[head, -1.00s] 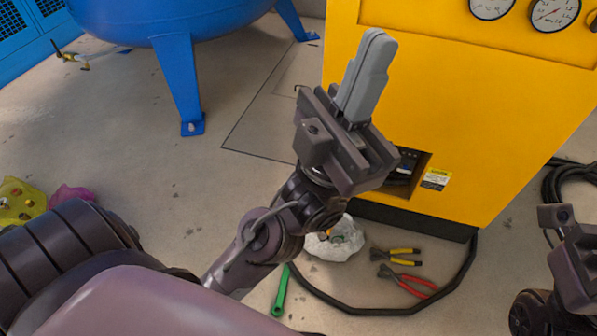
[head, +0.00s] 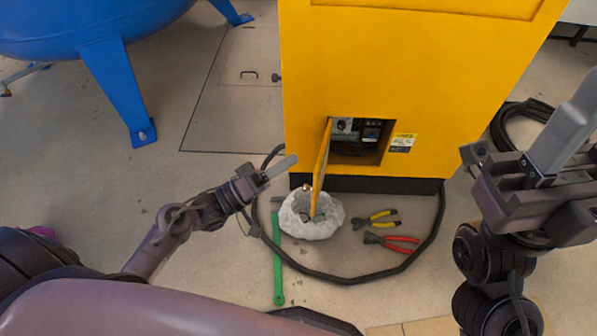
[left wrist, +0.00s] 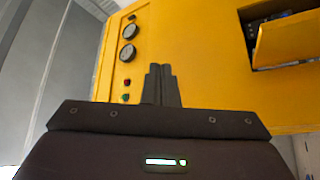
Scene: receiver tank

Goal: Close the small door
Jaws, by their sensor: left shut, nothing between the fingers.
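The small door (head: 321,158) is a yellow panel on the front of the yellow cabinet (head: 400,75). It stands open, swung outward at the left side of a dark opening (head: 362,142) with electrical parts inside. In the left wrist view the door (left wrist: 288,38) shows at the upper right. My left gripper (head: 292,160) is shut and empty, just left of the door, with a visible gap. Its fingers (left wrist: 161,82) are pressed together in the left wrist view. My right gripper (head: 580,115) is raised at the right edge, partly cut off, away from the door.
Yellow-handled pliers (head: 377,219), red-handled pliers (head: 392,240) and a green tool (head: 278,265) lie nearby. A black hose (head: 350,279) curves around them. A blue tank (head: 117,90) stands at the left.

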